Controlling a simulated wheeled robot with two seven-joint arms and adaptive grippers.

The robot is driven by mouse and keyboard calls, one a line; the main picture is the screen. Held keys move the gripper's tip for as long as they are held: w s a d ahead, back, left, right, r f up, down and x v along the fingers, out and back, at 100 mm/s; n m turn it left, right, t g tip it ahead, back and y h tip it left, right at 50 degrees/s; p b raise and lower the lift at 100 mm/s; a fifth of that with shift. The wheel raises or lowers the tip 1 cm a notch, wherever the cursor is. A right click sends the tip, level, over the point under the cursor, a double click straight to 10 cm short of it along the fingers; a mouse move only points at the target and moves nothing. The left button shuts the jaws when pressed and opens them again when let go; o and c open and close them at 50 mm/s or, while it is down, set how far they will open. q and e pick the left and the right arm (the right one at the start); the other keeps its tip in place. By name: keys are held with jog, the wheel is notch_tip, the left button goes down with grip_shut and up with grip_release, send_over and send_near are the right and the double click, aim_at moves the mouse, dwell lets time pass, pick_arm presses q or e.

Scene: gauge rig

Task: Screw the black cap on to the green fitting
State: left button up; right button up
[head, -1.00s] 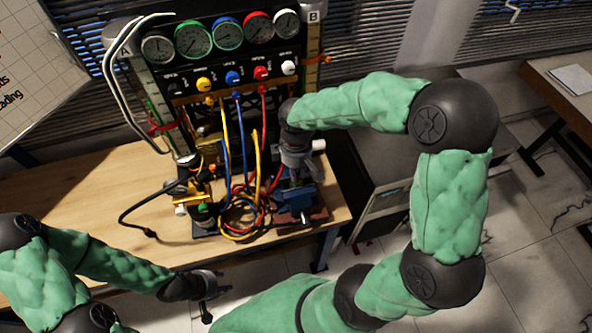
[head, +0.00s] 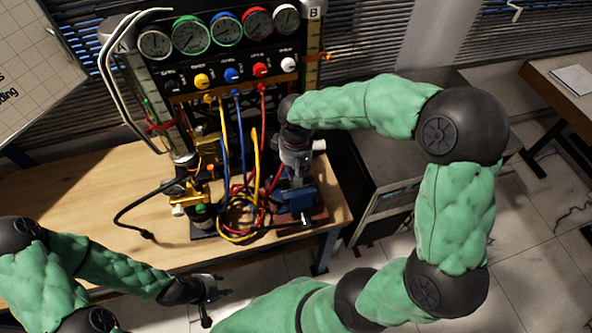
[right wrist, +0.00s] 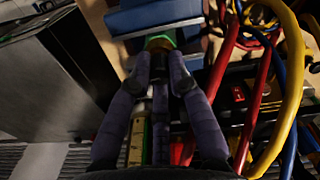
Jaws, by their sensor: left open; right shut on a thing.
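My right gripper (head: 297,172) points down over a blue vise (head: 299,198) at the front right of the bench. In the right wrist view its fingers (right wrist: 160,72) are shut together on something small, which they mostly hide; I cannot make out the black cap itself. A green and brass-coloured ring, apparently the green fitting (right wrist: 160,42), shows just beyond the fingertips, in front of the vise (right wrist: 155,20). I cannot tell whether cap and fitting touch. My left gripper (head: 218,292) is open and empty, off the bench's front edge.
A gauge panel (head: 225,75) stands at the back of the bench (head: 95,205). Yellow, blue and red hoses (head: 240,215) loop close to the left of the vise. A brass valve assembly (head: 185,192) and a black cable (head: 130,210) lie further left. The bench's left part is clear.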

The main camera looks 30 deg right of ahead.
jog(key=m, duration=0.3)
jog(key=shift+s+m+b, duration=0.1)
jog(key=shift+m+b, duration=0.3)
jog(key=shift+m+b, duration=0.35)
jog(key=shift+m, duration=0.95)
jog(key=o, duration=1.2)
jog(key=shift+r, duration=0.1)
